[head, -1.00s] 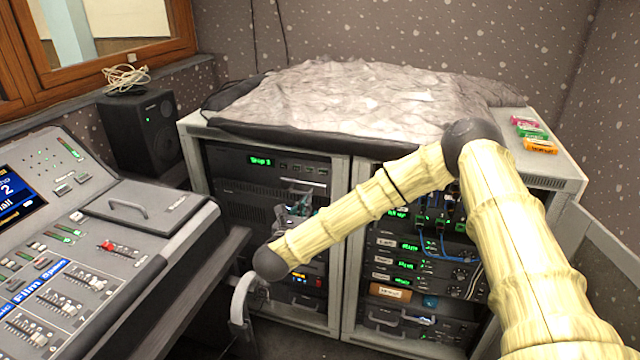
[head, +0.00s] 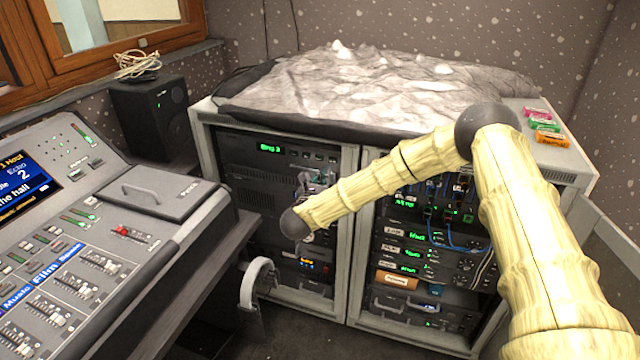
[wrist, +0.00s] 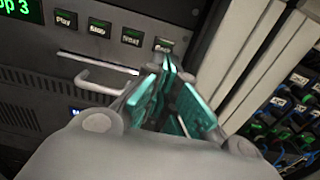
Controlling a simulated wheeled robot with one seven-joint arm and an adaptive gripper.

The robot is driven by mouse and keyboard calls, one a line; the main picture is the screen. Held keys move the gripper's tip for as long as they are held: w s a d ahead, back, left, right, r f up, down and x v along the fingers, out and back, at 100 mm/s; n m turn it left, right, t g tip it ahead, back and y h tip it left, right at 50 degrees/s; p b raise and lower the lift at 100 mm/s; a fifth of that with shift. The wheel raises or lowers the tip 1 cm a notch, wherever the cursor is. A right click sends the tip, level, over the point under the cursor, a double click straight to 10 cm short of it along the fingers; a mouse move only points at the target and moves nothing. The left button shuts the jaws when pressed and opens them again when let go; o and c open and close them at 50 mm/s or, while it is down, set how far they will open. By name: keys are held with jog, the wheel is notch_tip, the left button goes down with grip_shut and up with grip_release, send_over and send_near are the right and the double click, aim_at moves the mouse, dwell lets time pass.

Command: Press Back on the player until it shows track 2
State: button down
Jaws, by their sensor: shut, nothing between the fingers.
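The player (head: 245,150) is the dark unit at the top of the left rack. Its green display (head: 271,148) ends in a 3, and the wrist view shows the end of that readout (wrist: 16,6). A row of small lit buttons lies right of the display. The leftmost reads Play (wrist: 65,20); the others are blurred, and I cannot read for certain which is Back. My gripper (wrist: 168,68) is shut and empty, its teal fingertips just below the rightmost button (wrist: 163,45). I cannot tell whether they touch it. In the head view my gripper (head: 316,180) is just below the button row.
A metal handle (wrist: 100,82) sits below the buttons, left of my fingers. The right rack (head: 425,250) holds cabled units.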

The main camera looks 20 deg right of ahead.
aim_at(333, 162)
jog(key=x, duration=0.4)
jog(key=shift+w+d+p, duration=0.15)
jog(key=shift+p, duration=0.25)
jog(key=shift+w, duration=0.1)
jog(key=shift+w+d+f+b, duration=0.15)
jog(key=shift+w+d+b, duration=0.15)
jog(key=shift+b, duration=0.45)
jog(key=shift+w+d+b, duration=0.15)
jog(key=shift+w+b, duration=0.1)
jog(key=shift+b, duration=0.3)
jog(key=shift+r, duration=0.45)
